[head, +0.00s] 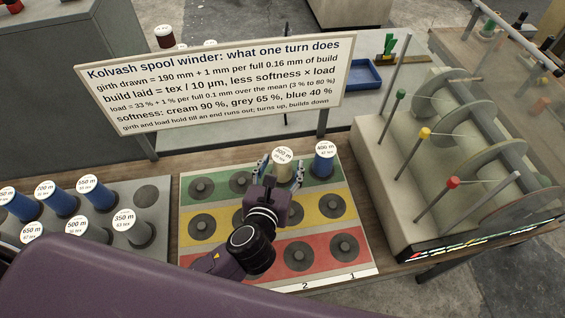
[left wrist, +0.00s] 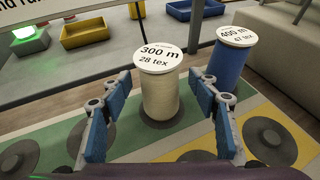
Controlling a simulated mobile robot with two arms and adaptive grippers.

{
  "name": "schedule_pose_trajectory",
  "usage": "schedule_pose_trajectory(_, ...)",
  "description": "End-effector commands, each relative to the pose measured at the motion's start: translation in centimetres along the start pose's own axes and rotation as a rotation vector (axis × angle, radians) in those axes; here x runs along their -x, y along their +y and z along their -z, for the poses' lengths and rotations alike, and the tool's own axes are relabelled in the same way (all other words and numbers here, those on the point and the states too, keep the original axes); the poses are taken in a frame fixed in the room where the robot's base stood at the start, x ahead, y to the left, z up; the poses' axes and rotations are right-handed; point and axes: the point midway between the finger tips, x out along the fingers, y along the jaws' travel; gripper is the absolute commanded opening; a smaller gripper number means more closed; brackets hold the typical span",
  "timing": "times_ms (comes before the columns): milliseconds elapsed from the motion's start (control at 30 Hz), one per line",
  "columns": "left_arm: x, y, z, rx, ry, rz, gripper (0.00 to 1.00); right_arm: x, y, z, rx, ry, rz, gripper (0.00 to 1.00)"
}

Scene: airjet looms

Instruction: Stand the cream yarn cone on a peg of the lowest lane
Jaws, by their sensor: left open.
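The cream yarn cone (head: 284,174), labelled 300 m and 28 tex in the left wrist view (left wrist: 159,100), stands upright on the green lane (head: 222,190) at the board's back. My left gripper (head: 282,180) is open, with its blue-padded fingers on either side of the cone; gaps show in the left wrist view. The nearest lane is the red lane (head: 322,268). Two of its pegs, one in the middle (head: 298,256) and one at the right (head: 345,247), show bare; my left arm covers part of its left side. My right gripper is not in view.
A blue 400 m cone (head: 325,162) stands right beside the cream one. The yellow lane (head: 228,222) shows bare pegs. A grey board (head: 155,215) with blue and grey cones is at left. The winder (head: 400,205) with knobbed levers stands at right. A sign (head: 215,85) rises behind.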

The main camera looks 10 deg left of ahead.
Motion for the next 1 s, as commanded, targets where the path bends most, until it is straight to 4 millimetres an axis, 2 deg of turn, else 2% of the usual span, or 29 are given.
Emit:
schedule_pose_trajectory(300,6.7,-0.1,0.2,0.001,0.002,0.004,0.55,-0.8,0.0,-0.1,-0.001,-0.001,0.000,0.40)
schedule_pose_trajectory(500,9.7,0.0,0.1,0.000,0.000,0.002,0.55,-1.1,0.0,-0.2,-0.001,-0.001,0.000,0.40)
schedule_pose_trajectory(700,10.8,0.0,0.0,0.001,-0.001,0.000,0.55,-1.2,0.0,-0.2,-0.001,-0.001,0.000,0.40)
schedule_pose_trajectory(1000,10.8,0.0,-0.1,0.001,-0.002,0.000,0.55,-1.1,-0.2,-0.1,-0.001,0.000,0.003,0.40)
